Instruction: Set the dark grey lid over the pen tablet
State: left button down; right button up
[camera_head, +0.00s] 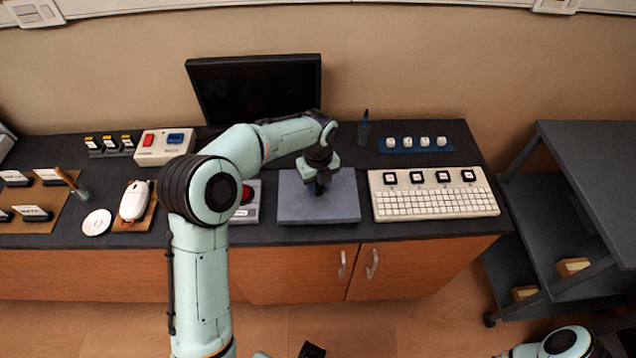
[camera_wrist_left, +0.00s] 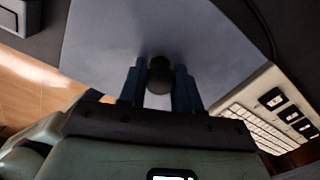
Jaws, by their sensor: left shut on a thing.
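The dark grey lid (camera_head: 342,206) is a broad, flat rectangular cover over the middle of the counter, between a white keyboard and a small grey-and-red device. My left gripper (camera_head: 319,187) points down at its middle and is shut on its dark round knob. In the left wrist view the knob (camera_wrist_left: 160,76) sits between the two fingers (camera_wrist_left: 159,90), with the lid's plate (camera_wrist_left: 215,40) spread out beyond. The lid looks level and at or very near the counter top. No pen tablet shows; whatever lies under the lid is hidden.
The white keyboard (camera_head: 436,204) stands close right of the lid. The grey-and-red device (camera_head: 246,212) is close left, partly behind my arm. A monitor (camera_head: 255,88), a pen in a holder (camera_head: 364,130) and a blue strip with white cubes (camera_head: 416,146) stand behind.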

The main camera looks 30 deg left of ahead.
pick_arm(q)
jog(key=shift+f+b, duration=0.35)
jog(key=shift+f, duration=0.6)
pick_arm(e)
jog(key=shift+s+f, duration=0.2)
jog(key=shift+f, duration=0.25)
dwell(0.4)
pick_arm(q)
jog(key=shift+c, duration=1.1)
grip_release()
jog(key=shift+r, duration=0.1)
pick_arm(e)
jog(key=shift+r, duration=0.1)
pick_arm(q)
jog(key=shift+r+p, duration=1.5)
jog(key=shift+r, duration=0.5)
jog(key=shift+r+p, duration=0.9)
jog(key=shift+r, duration=0.55)
pick_arm(e)
jog(key=w+r, duration=0.3)
jog(key=r, duration=0.2)
jog(key=shift+r, duration=0.25)
